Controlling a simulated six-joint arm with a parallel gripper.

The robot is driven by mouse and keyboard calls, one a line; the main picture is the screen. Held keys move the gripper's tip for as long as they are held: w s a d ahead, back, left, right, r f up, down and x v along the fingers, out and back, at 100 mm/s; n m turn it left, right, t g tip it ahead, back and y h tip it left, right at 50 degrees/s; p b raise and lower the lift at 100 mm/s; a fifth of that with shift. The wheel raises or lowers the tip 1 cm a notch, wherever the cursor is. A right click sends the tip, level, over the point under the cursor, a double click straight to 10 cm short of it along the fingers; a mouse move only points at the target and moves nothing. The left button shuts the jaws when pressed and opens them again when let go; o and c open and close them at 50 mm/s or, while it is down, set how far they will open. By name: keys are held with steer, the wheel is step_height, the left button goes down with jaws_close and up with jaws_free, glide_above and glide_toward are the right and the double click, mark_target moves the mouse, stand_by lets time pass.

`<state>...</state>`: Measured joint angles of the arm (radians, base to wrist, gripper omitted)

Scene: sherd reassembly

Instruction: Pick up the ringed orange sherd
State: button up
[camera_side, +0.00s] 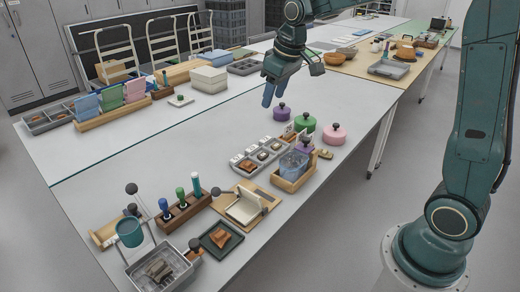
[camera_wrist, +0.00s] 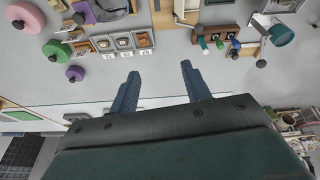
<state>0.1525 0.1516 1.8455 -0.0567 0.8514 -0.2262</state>
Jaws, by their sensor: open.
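An orange sherd (camera_side: 220,237) lies in a dark green tray (camera_side: 238,242) at the front of the table in the side view. Another orange-brown sherd (camera_side: 247,165) lies in the grey compartment boxes near the table's middle; an orange-brown piece also shows in the wrist view (camera_wrist: 143,39). At this size I cannot tell which sherd bears rings. My gripper (camera_side: 267,96) is high above the table, beyond the compartment boxes, with its blue fingers pointing down. In the wrist view my gripper (camera_wrist: 158,71) has its fingers apart with nothing between them.
The table's middle left is clear.

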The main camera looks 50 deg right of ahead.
steer(key=w+d+f+g, duration=0.1)
steer(key=w+d+f, duration=0.4)
steer(key=w+f, duration=0.4)
steer(key=n, duration=0.1)
glide_toward(248, 163)
steer(key=shift+w+d+f+g, duration=0.1)
steer(key=shift+w+f+g, duration=0.05)
steer(key=shift+f, duration=0.65)
steer(key=shift+w+d+f+g, duration=0.1)
steer(key=shift+w+f+g, duration=0.05)
steer(key=shift+f, duration=0.7)
steer(key=shift+f, duration=0.1)
steer(key=shift+w+a+f, duration=0.1)
steer(key=shift+w+f, duration=0.1)
steer(key=shift+f, duration=0.65)
steer(key=shift+w+a+f, duration=0.1)
steer(key=shift+w+f, duration=0.05)
steer(key=shift+f, duration=0.65)
steer(key=shift+w+f, duration=0.2)
steer(key=shift+f, duration=0.65)
steer(key=shift+c, duration=0.2)
steer(key=c, duration=0.6)
